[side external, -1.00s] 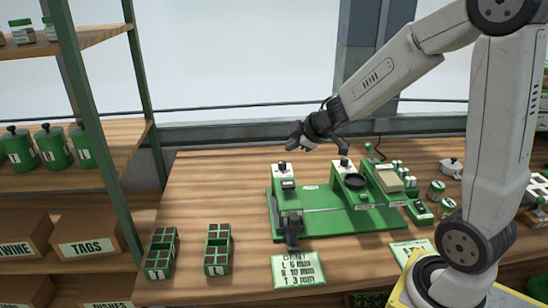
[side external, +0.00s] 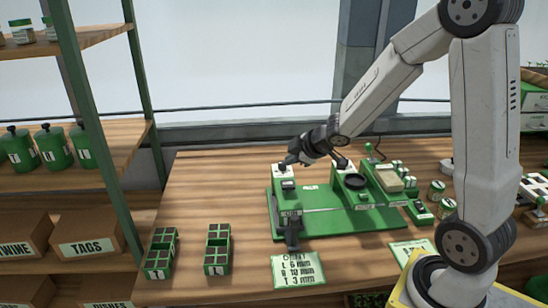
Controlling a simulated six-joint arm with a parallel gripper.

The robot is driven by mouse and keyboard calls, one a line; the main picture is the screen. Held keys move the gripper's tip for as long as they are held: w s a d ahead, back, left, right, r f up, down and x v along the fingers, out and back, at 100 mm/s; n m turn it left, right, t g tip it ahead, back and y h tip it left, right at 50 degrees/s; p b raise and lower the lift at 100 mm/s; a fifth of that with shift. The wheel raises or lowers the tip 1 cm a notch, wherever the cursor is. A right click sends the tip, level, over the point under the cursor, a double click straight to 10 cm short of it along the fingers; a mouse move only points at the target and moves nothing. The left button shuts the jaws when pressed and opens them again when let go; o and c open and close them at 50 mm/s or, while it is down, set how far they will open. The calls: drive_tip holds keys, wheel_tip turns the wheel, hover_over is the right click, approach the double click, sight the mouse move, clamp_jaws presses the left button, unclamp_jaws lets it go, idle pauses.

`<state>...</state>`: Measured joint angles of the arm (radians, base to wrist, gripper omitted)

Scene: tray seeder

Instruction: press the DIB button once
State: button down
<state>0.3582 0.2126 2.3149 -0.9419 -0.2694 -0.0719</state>
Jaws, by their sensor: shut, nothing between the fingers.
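A green seeder machine stands on a green base (side external: 340,222) on the wooden bench. Its left station (side external: 286,196) has a white top block (side external: 283,173), where a black knob showed earlier. The lettering on the station is too small to read, so I cannot tell which part is the DIB button. My gripper (side external: 291,160) is shut and empty, pointing down and left. Its tip is at the top of the white block and covers the knob. I cannot tell whether it touches or is just above.
A middle station with a black bowl (side external: 355,181) and small jars (side external: 436,190) stand right of my gripper. Two green cell trays (side external: 217,249) and a printed card (side external: 298,270) lie in front. A shelf (side external: 100,150) is at left. Bench between shelf and machine is mostly clear.

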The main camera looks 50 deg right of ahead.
sight(286, 182)
drive_tip(key=shift+f, duration=2.15)
drive_tip(key=shift+f, duration=1.25)
idle(2.3)
drive_tip(key=shift+r, duration=1.2)
drive_tip(key=shift+r, duration=0.15)
drive_tip(key=shift+r, duration=2.4)
